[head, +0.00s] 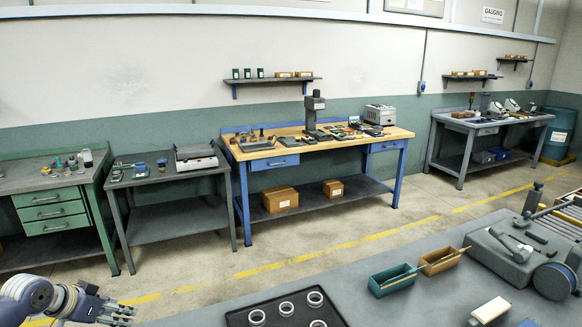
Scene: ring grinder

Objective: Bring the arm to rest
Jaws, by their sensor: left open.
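My left arm comes in at the bottom left corner, and my left gripper (118,312) is at its end. Its dark fingers point right and are apart, with nothing seen between them. The gripper is left of the grey table (215,318) and clear of everything on it. A black tray (240,318) with several pale metal rings (286,308) lies at the table's front edge, cut off by the frame. My right gripper is not in view.
A teal bin (392,282) and an orange-brown bin (440,262), each with a stick across it, stand behind a white-topped block (490,310). A grey grinder-like machine (515,252) fills the table's right. Workbenches line the back wall, with open floor between.

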